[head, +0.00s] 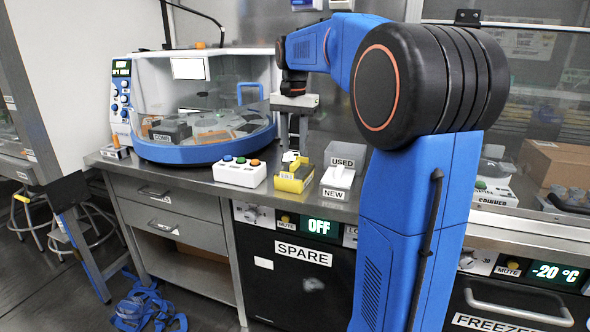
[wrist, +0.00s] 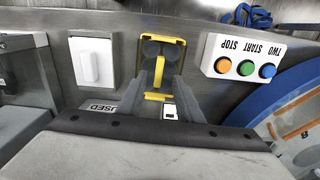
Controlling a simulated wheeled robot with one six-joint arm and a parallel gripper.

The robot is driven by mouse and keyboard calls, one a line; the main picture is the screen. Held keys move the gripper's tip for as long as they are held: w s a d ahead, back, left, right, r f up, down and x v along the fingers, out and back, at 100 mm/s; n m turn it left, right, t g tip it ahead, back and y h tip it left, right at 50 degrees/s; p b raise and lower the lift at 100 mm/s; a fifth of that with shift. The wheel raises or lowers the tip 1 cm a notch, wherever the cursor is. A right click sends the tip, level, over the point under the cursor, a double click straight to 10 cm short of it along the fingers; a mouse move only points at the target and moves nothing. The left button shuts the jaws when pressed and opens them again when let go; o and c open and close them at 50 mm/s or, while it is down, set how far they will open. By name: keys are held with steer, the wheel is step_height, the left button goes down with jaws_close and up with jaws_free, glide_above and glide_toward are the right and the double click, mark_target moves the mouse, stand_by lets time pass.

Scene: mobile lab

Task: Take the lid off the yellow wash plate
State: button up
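The yellow wash plate (head: 292,180) sits on the steel bench, between the white button box and the white USED/NEW holder. In the wrist view it shows as a yellow frame (wrist: 178,39) with a dark inside, and a narrow yellow piece (wrist: 158,97) runs between my fingers. I cannot clearly tell the lid from the plate. My gripper (head: 294,151) points down just above the back part of the plate. It also shows in the wrist view (wrist: 160,55), its fingers apart on either side of the yellow piece. Whether they touch it is hidden.
The button box (head: 240,172) stands close left of the plate, and the USED/NEW holder (head: 337,180) close right. A blue-based machine with a clear cover (head: 205,125) fills the bench further left. The bench's front edge is just before the plate.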

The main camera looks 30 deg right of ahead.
mark_target(295, 162)
steer(key=shift+d+f, duration=0.15)
steer(key=shift+f, duration=1.95)
jaws_close()
steer(key=shift+r, duration=0.1)
step_height(295, 162, up, 10)
steer(key=shift+r, duration=0.15)
steer(key=shift+r, duration=1.8)
